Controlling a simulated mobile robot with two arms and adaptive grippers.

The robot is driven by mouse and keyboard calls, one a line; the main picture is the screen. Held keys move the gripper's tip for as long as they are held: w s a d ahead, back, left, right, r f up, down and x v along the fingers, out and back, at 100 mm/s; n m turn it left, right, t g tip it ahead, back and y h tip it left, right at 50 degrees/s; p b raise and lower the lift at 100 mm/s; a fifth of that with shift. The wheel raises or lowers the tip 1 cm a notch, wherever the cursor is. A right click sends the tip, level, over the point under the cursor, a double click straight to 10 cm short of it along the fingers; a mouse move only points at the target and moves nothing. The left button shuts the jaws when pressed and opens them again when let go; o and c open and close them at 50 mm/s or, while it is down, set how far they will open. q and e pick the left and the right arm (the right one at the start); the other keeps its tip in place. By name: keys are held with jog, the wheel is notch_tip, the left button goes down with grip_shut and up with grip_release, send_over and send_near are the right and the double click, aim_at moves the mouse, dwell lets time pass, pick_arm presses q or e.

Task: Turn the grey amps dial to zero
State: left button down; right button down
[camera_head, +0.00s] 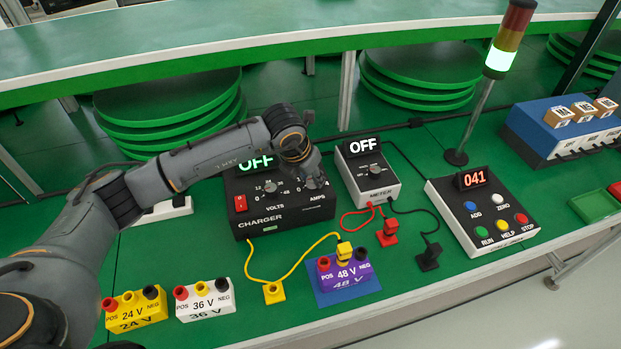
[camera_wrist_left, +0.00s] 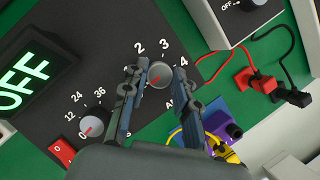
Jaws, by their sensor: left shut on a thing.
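The black charger (camera_head: 282,215) stands on the green bench, its display (camera_head: 256,163) reading OFF. Its grey amps dial (camera_wrist_left: 160,75) shows in the wrist view beside the printed 2, 3 and 4. A small red mark shows on the dial, but I cannot tell which number it points to. My left gripper (camera_wrist_left: 158,80) is shut on the amps dial, one finger on each side. In the head view, my left wrist hides most of this dial. My right gripper is not in view.
The grey volts dial (camera_wrist_left: 93,122) and red switch (camera_head: 241,203) sit left of the amps dial. A meter (camera_head: 368,175) reading OFF stands to the right. The purple 48 V block (camera_head: 345,273) with a yellow plug stands in front, its yellow cable (camera_head: 300,271) lying on the bench.

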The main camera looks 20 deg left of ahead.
pick_arm(q)
jog(key=shift+n, duration=0.5)
jog(key=shift+y+b, duration=0.3)
jog(key=c, duration=1)
grip_release()
jog(key=shift+c, duration=0.2)
jog(key=v, duration=1.2)
